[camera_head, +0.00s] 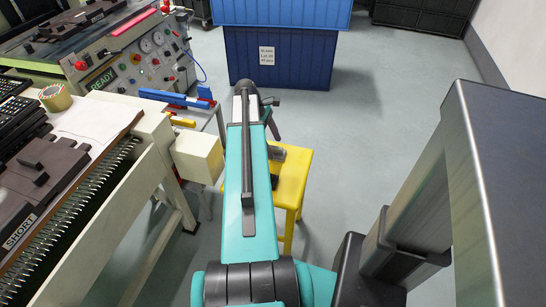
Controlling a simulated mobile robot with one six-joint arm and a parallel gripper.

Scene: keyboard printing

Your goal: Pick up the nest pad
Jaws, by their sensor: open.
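A dark grey fixture plate (62,166) with a raised handle and a "SHORT" label lies on the light bench at the left. I cannot tell for sure whether it is the nest pad. My teal arm rises through the middle of the view, apart from the bench. My gripper (276,181) is mostly hidden behind the arm, above or near the yellow stool. Only dark and grey parts of it show at the arm's right edge. It is open, and the fingertips are not clear.
Black keyboards (18,115) and a tape roll (55,97) are on the bench at left. A yellow stool (297,180) stands beside my arm. A control machine (150,55) and blue crates (300,55) stand behind. Floor at right of the stool is clear.

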